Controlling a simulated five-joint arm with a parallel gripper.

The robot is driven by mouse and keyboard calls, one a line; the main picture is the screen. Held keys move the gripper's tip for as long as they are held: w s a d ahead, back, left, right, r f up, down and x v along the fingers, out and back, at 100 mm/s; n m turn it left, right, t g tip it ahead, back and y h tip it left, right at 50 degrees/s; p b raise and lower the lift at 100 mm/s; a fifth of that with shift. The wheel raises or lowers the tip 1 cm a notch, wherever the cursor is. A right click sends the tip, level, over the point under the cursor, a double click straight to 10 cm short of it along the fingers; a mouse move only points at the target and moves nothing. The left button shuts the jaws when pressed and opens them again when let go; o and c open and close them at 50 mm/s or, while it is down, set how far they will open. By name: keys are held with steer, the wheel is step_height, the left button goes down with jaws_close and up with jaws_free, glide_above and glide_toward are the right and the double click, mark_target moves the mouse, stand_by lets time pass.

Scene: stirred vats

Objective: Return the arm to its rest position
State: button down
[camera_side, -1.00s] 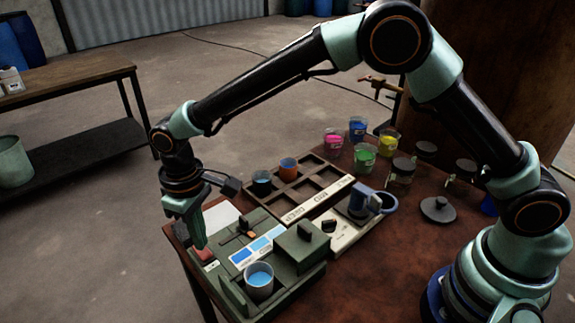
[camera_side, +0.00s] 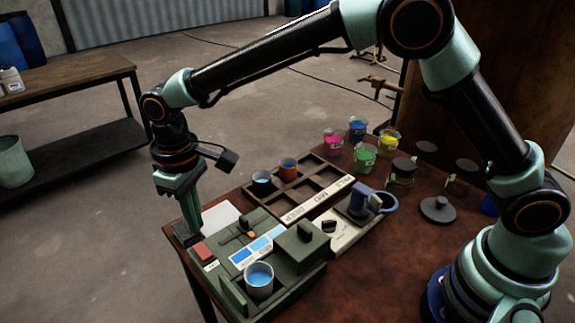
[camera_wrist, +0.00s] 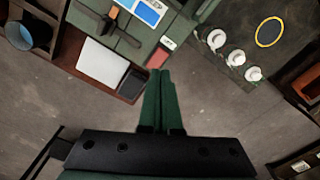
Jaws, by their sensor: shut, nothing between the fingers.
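My gripper (camera_side: 194,228) hangs at the left end of the arm in the side view, fingers pointing down. It is beside the left edge of the green machine (camera_side: 290,253), a little above and left of its red button (camera_side: 204,251). In the wrist view my gripper (camera_wrist: 160,75) has its two green fingers together, with nothing between them. The red button (camera_wrist: 159,54) shows just beyond the fingertips in that view. A dark box (camera_side: 185,233) on the table corner is partly behind the fingers.
A cup of blue liquid (camera_side: 259,280) stands on the green machine. A compartment tray (camera_side: 330,183) holds an orange and a blue cup. Several coloured beakers (camera_side: 364,157) and dark-lidded jars stand behind. Open floor (camera_side: 90,235) lies left of the table.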

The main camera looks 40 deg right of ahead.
steer(key=d+r+m+t, duration=0.1)
steer(key=d+r+m, duration=0.1)
steer(key=d+r, duration=0.65)
steer(key=s+d+r+m+t, duration=0.2)
steer(key=s+d, duration=0.4)
steer(key=d, duration=0.4)
steer(key=s+d+r+m+t, duration=0.2)
steer(key=s+d, duration=0.4)
steer(key=d, duration=0.4)
steer(key=shift+s+d+t, duration=0.25)
steer(key=shift+s+t, duration=0.05)
steer(key=shift+s, duration=0.05)
steer(key=shift+r, duration=0.15)
